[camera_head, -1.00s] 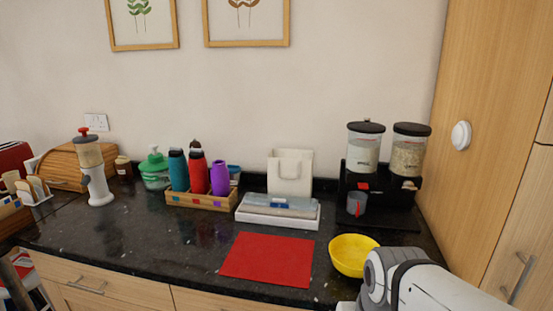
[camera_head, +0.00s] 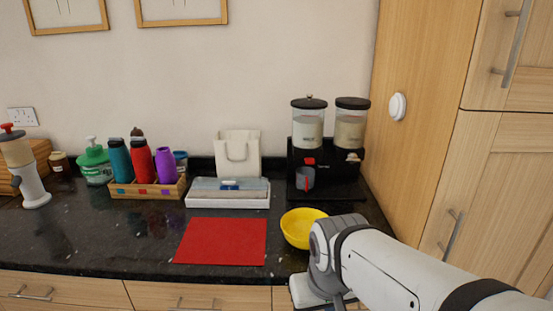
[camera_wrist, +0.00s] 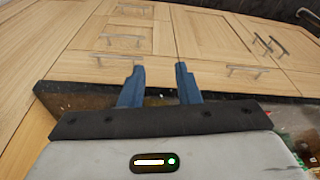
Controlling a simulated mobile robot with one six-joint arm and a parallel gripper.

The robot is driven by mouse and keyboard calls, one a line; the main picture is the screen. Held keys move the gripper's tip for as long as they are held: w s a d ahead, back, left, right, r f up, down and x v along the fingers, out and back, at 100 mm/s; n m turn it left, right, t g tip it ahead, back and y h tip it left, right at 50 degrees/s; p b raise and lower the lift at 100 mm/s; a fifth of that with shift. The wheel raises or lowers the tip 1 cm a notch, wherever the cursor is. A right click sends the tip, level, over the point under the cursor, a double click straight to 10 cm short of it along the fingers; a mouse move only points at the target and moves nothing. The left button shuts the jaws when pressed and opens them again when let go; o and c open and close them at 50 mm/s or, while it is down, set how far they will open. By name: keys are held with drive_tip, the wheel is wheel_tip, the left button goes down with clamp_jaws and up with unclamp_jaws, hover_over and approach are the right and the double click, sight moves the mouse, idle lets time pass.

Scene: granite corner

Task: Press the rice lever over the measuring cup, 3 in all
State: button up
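A black double dispenser (camera_head: 327,165) stands at the back right of the counter against the wall, with two clear canisters on top. The left canister (camera_head: 308,128) holds pale grains and has a red lever (camera_head: 309,161) below it. A grey measuring cup (camera_head: 304,180) with a red mark sits under that lever. The right canister (camera_head: 350,132) holds beige contents. In the wrist view my gripper (camera_wrist: 160,85) has its two blue fingers apart with nothing between them. It points at the cabinet fronts, away from the dispenser. In the head view the fingers are hidden.
A yellow bowl (camera_head: 302,228) stands in front of the dispenser, close to my arm. A red mat (camera_head: 222,241) lies left of it. A white tray (camera_head: 228,200) and a bottle crate (camera_head: 148,190) stand further left. A tall wooden cabinet (camera_head: 420,100) bounds the right side.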

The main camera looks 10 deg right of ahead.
clamp_jaws()
idle(1.5)
